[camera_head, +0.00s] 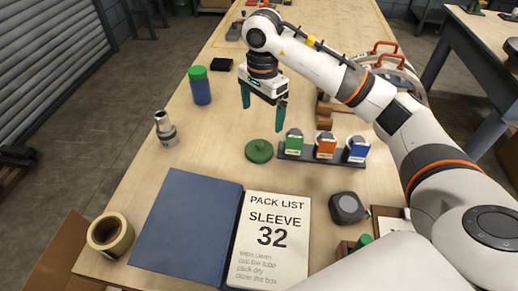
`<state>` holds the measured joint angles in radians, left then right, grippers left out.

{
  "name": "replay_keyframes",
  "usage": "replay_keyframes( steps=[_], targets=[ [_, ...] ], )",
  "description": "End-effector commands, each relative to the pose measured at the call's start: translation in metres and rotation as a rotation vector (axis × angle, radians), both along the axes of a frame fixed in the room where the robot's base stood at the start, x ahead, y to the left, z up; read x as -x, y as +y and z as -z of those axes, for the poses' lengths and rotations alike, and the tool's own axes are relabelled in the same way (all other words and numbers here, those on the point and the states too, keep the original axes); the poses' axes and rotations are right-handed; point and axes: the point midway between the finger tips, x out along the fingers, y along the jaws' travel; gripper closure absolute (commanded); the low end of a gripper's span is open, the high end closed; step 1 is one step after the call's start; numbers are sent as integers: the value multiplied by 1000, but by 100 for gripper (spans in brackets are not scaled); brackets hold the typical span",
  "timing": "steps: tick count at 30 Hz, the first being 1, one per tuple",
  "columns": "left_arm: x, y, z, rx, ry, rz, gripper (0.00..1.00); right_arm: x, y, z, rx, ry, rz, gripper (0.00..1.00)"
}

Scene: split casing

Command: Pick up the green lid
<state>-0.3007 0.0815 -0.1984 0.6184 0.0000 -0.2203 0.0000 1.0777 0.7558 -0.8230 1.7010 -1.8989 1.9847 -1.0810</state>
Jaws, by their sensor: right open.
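The green lid (259,151) is a round dark green disc with a small knob on top. It lies flat on the wooden table, just left of a dark strip holding colored blocks. My right gripper (263,108) has two green fingers that point down and stand apart, with nothing between them. It is above the table and appears beyond the lid in the picture, not touching it. A blue jar with a green cap (199,73) stands upright farther back on the left. My left gripper is not in view.
The dark strip (318,161) with green, orange and blue blocks is close on the lid's right. A metal cylinder (165,128) stands to the left. In front are a blue folder (187,228), the pack list, a tape roll (110,234) and a tape measure (347,208).

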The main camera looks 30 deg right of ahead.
Motion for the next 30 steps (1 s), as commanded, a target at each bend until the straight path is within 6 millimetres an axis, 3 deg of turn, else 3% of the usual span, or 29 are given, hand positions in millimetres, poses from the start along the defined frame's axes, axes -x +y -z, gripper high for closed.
replay_keyframes(
  steps=[12, 17, 23, 30],
  targets=[
    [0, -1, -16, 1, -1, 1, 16, 1, 1, 62, 0, 4, 0, 5],
    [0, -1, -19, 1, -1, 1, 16, 0, 1, 72, 0, 3, 0, 5],
    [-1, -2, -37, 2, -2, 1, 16, 0, 4, 99, -1, 8, 0, 5],
    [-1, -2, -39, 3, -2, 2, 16, -1, 3, 121, 0, 0, -1, 5]
  ],
)
